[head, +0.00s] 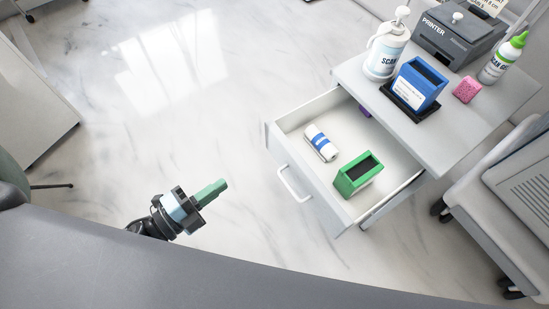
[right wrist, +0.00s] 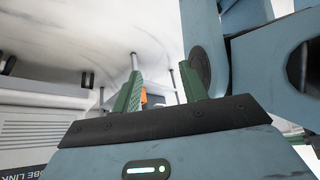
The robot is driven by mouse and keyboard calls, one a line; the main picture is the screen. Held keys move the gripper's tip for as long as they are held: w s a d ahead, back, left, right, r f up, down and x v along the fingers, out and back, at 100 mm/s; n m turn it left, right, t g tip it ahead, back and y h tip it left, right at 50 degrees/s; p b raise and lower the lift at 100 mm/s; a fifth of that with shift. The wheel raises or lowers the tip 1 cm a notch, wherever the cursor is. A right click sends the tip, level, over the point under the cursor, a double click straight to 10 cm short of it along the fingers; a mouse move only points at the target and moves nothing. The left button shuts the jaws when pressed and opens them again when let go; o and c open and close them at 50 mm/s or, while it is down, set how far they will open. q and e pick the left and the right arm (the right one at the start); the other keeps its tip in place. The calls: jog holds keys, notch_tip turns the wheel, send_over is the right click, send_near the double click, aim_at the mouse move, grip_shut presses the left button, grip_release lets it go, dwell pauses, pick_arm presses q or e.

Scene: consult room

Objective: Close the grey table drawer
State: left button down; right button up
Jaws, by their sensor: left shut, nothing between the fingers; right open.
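The grey table drawer (head: 304,177) is pulled well out of the table (head: 465,125) in the head view. Its pale bar handle (head: 283,181) is on the front panel. My left gripper (head: 222,184) is shut and empty, with green fingers pointing toward the drawer. It is left of the handle in the picture and apart from it, over the floor. My right gripper (right wrist: 163,78) shows only in the right wrist view. Its two green fingers are spread apart, and I see nothing held between them.
In the drawer are a white-and-blue roll (head: 321,144), a green box (head: 351,181) and a purple item (head: 364,111). On top stand a white bottle (head: 383,58), blue box (head: 424,80), pink block (head: 467,90), gel bottle (head: 498,62) and printer (head: 450,40). Floor left of the drawer is clear.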

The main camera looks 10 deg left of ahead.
pick_arm(q)
jog(key=w+f+m+h+b, duration=0.1)
jog(key=w+m+h, duration=0.1)
jog(key=m, duration=0.1)
jog(key=g+b, duration=0.1)
send_near(284, 148)
jog(key=shift+m, duration=0.4)
jog(key=x, duration=0.6)
jog(key=shift+w+d, duration=0.25)
pick_arm(e)
jog(key=f, duration=0.2)
jog(key=shift+w+f, duration=0.3)
jog(key=shift+f, duration=0.05)
